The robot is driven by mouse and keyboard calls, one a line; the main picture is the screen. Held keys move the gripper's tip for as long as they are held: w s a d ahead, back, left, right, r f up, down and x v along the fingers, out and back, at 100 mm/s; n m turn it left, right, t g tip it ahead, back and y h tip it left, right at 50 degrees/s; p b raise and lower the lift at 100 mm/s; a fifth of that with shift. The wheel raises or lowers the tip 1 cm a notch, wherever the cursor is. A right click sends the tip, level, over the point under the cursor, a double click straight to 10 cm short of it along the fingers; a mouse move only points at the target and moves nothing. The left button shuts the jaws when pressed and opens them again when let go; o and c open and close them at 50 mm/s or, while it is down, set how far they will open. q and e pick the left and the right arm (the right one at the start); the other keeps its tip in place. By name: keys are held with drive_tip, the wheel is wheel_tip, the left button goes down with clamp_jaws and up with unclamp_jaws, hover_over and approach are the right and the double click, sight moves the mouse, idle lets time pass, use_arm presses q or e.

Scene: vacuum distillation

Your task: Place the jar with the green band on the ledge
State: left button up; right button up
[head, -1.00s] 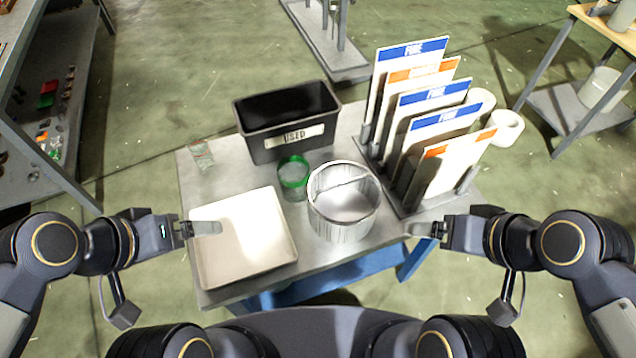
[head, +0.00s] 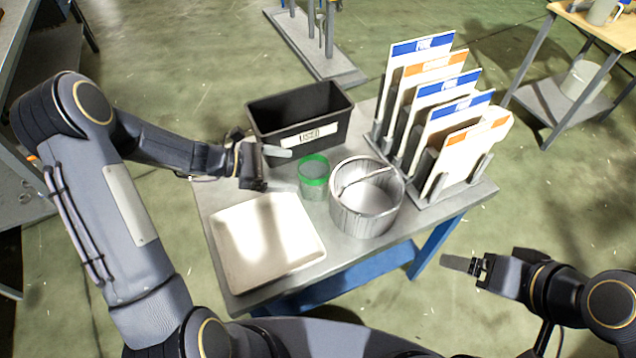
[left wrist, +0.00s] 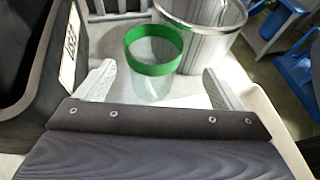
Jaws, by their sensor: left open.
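The clear jar with the green band (head: 313,178) stands upright on the grey table, between the black bin and the round metal pot. In the left wrist view the jar (left wrist: 152,52) stands just ahead of my left gripper, with its green band at the rim. My left gripper (head: 276,168) is open and empty, to the left of the jar. Its two fingers (left wrist: 158,80) show in the left wrist view on either side of the jar's line, short of it. My right gripper (head: 460,264) is off the table's right front; its finger gap cannot be made out. I cannot tell which surface is the ledge.
The black bin labelled USED (head: 300,118) stands behind the jar. The metal pot (head: 366,200) is close on its right. A pale tray (head: 265,245) lies in front left. A rack of upright signs (head: 440,110) fills the table's right side.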

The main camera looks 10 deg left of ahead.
sight(299, 168)
use_arm(q)
drive_tip(key=p+x, duration=0.1)
drive_tip(key=x, duration=0.2)
drive_tip(key=w+p+x, duration=0.1)
drive_tip(key=x, duration=0.3)
drive_tip(key=shift+w+d+f, duration=0.15)
drive_tip(key=shift+d+f, duration=0.05)
drive_tip(key=shift+d, duration=0.15)
drive_tip(key=c, duration=1.1)
drive_tip(key=shift+c, duration=0.2)
wheel_tip(299, 168, up, 18)
